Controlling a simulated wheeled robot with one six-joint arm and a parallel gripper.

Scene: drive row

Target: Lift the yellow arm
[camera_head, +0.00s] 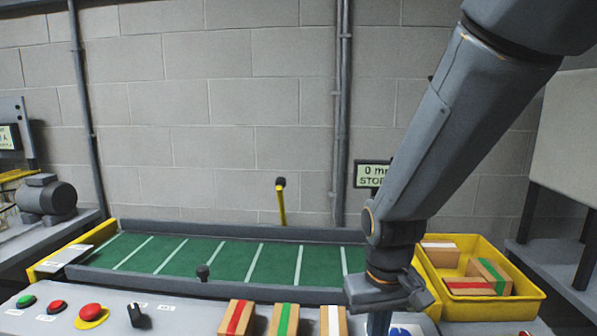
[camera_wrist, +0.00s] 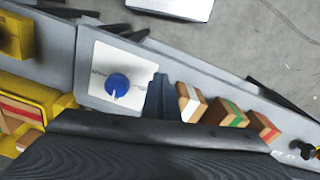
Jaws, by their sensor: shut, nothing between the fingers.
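The yellow arm (camera_head: 281,206) is a thin yellow bar with a black knob on top. It stands nearly upright, leaning slightly, at the back edge of the green conveyor belt (camera_head: 228,264) in the head view. It does not show in the wrist view. My gripper (camera_head: 379,322) is low at the right front, well to the right of the yellow arm and nearer to me. Its fingertips (camera_wrist: 156,97) show in the wrist view, shut and empty, between a blue dial (camera_wrist: 117,84) and the boxes.
Boxes with red (camera_head: 236,318), green (camera_head: 285,319) and white (camera_head: 333,320) stripes stand on the front panel. A yellow bin (camera_head: 527,292) with striped boxes is at the right. Red buttons (camera_head: 90,311) are at the left.

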